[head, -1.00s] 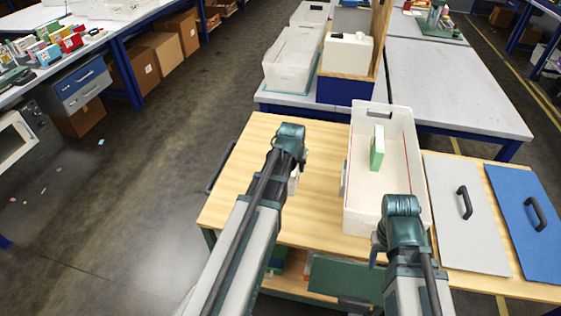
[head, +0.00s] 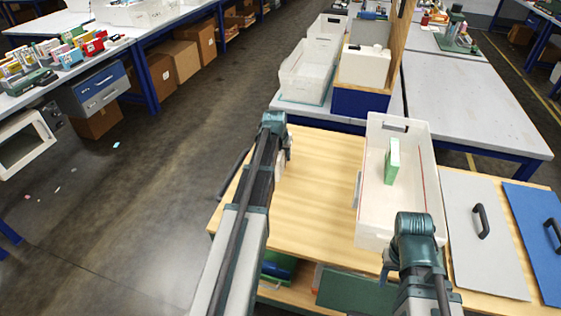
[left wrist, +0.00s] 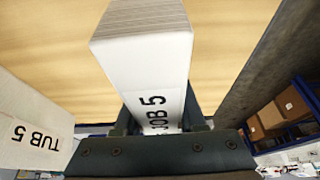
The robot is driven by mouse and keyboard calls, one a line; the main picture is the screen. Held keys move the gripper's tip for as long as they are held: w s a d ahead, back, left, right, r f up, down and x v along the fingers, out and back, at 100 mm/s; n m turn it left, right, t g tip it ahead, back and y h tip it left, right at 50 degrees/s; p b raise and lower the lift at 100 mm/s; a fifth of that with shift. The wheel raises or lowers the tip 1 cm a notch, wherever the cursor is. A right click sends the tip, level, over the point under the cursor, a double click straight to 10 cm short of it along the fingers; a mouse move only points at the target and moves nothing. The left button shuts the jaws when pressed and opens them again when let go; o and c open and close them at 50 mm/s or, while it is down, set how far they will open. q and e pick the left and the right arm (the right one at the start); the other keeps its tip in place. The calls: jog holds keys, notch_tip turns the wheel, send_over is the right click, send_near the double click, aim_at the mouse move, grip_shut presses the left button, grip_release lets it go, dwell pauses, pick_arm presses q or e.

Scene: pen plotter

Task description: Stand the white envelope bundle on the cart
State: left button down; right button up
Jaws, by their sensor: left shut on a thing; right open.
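The white envelope bundle (left wrist: 145,55) is in my left gripper (left wrist: 160,122), which is shut on it. In the left wrist view its white face reads "JOB 5" and its layered paper edges show at the top, with the wooden cart top behind it. In the head view only a sliver of the bundle (head: 282,160) shows beside my left wrist, near the left edge of the cart (head: 315,195). I cannot tell whether it touches the cart top. My right gripper (head: 386,266) is at the near end of the tub, mostly hidden by its own wrist; it holds nothing visible.
A white tub (head: 428,165), marked "TUB 5" in the left wrist view (left wrist: 30,125), stands on the cart with a green-and-white bundle (head: 392,162) inside. Grey (head: 485,245) and blue (head: 535,235) handled lids lie to its right. The cart top left of the tub is clear.

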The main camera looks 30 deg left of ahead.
pick_arm(q)
jog(key=shift+a, duration=0.1)
jog(key=shift+w+a, duration=0.25)
jog(key=shift+a, duration=0.1)
notch_tip(320, 180, down, 4)
jog(key=b, duration=0.3)
jog(key=shift+a+r+b, duration=0.15)
jog(key=shift+r+b, duration=0.05)
jog(key=shift+b, duration=0.1)
jog(key=shift+f, duration=0.25)
jog(key=shift+c, duration=2.4)
grip_release()
jog(key=shift+r, duration=0.1)
jog(key=shift+r, duration=0.2)
